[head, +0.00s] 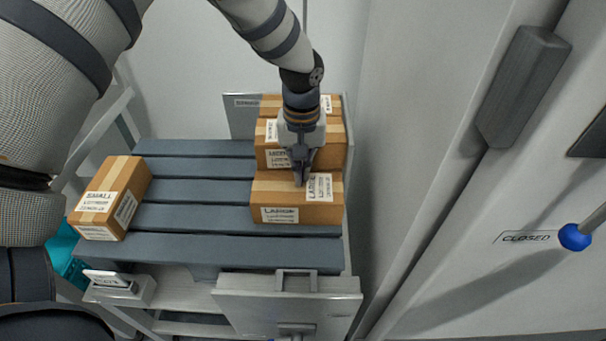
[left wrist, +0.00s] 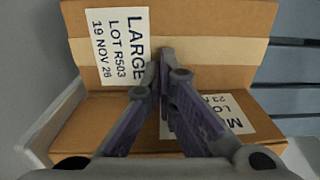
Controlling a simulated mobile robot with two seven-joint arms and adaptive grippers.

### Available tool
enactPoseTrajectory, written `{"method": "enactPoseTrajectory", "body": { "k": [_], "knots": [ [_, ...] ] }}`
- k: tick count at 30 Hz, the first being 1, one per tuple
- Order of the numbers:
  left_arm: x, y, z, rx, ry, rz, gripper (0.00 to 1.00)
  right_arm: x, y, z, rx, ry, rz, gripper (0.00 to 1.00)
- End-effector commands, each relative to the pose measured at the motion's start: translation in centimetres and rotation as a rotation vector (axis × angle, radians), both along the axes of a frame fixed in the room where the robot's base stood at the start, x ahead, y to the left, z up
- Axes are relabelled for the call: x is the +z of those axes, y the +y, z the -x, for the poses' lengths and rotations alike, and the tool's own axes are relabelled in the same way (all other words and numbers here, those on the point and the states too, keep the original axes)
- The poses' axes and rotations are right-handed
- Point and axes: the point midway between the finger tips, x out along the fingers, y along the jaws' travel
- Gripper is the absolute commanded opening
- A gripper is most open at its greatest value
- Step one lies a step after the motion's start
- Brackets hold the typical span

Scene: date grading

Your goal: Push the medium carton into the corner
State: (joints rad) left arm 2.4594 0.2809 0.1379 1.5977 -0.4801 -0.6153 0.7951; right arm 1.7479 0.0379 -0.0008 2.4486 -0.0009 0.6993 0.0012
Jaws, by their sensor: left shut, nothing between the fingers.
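The medium carton (head: 333,157) is brown and stands on the slatted deck, in the right-hand row between the large carton and another carton behind. My left gripper hides part of it. In the left wrist view the medium carton (left wrist: 80,130) is nearest the wrist, with a partly hidden label starting with M. The large carton (head: 325,211) stands just in front of it; its LARGE label also shows in the left wrist view (left wrist: 110,50). My left gripper (head: 301,182) is shut and empty, pointing down, its tips over the large carton's top; contact cannot be told. My right gripper is not in view.
A small carton (head: 128,190) stands at the deck's left end. The slatted deck (head: 195,190) is bare between it and the row. Another carton (head: 270,105) is at the back. Upright panels edge the deck's back and right. A door marked CLOSED (head: 526,238) is at right.

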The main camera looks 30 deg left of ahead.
Motion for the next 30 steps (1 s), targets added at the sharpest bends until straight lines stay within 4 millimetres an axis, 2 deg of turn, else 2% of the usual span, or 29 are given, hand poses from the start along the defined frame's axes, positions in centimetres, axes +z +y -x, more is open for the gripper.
{"method": "enactPoseTrajectory", "body": {
  "k": [11, 18, 30],
  "knots": [
    [0.1, 0.2, -0.3, -0.001, 0.0, 0.0, 0.0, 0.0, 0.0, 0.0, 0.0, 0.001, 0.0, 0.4],
    [-0.1, 1.2, -2.0, -0.002, 0.001, -0.001, 0.0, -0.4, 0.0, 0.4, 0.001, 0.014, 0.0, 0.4],
    [0.5, 1.2, -1.7, -0.003, -0.009, -0.003, 0.0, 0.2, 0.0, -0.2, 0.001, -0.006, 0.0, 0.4]
  ]
}}
